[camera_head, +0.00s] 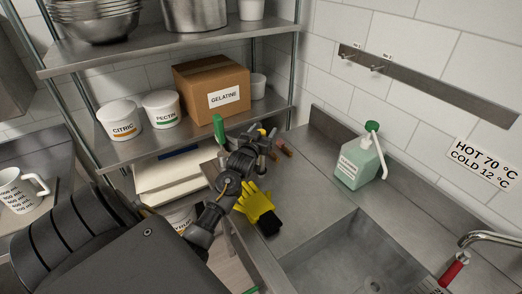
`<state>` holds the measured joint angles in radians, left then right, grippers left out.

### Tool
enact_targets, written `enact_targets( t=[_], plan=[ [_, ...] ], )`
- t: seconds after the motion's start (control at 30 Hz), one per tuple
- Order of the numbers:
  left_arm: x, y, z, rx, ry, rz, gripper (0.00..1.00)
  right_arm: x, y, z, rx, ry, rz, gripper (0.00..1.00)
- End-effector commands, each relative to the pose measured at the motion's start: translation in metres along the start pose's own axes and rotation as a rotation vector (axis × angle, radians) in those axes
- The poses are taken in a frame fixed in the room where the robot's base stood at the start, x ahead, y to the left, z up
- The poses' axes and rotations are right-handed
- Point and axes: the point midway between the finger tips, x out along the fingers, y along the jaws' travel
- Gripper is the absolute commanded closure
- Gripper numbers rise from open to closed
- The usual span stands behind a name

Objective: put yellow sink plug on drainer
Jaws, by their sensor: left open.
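My left gripper (264,139) reaches over the far left corner of the steel drainer (303,195) beside the sink. It is open. A small yellow thing (262,131), which may be the yellow sink plug, shows right at the fingers; it is mostly hidden, and I cannot tell whether it touches them or what it rests on. My right gripper is not in view.
Yellow gloves (257,203) lie on the drainer's left edge, beside my left arm. A green pump bottle (361,162) stands at the back. The sink basin (345,262) is at the front. Shelves with a gelatine box (211,88) rise behind. The drainer's middle is clear.

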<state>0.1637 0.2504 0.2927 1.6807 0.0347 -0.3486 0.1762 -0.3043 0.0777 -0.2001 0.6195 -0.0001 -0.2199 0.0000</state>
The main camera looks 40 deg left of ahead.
Motion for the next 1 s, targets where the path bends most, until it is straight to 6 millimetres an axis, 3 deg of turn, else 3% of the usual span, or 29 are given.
enact_targets(
  t=[0.17,0.6,1.0],
  plan=[
    [-0.0003,0.0001,0.0007,0.000,0.000,0.000,0.43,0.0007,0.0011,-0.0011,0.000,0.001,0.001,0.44],
    [-0.0006,0.0000,0.0007,0.000,0.000,0.000,1.00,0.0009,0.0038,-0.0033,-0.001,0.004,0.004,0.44],
    [-0.0002,-0.0001,-0.0030,0.000,0.004,0.000,1.00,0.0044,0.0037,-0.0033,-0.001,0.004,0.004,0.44]
  ],
)
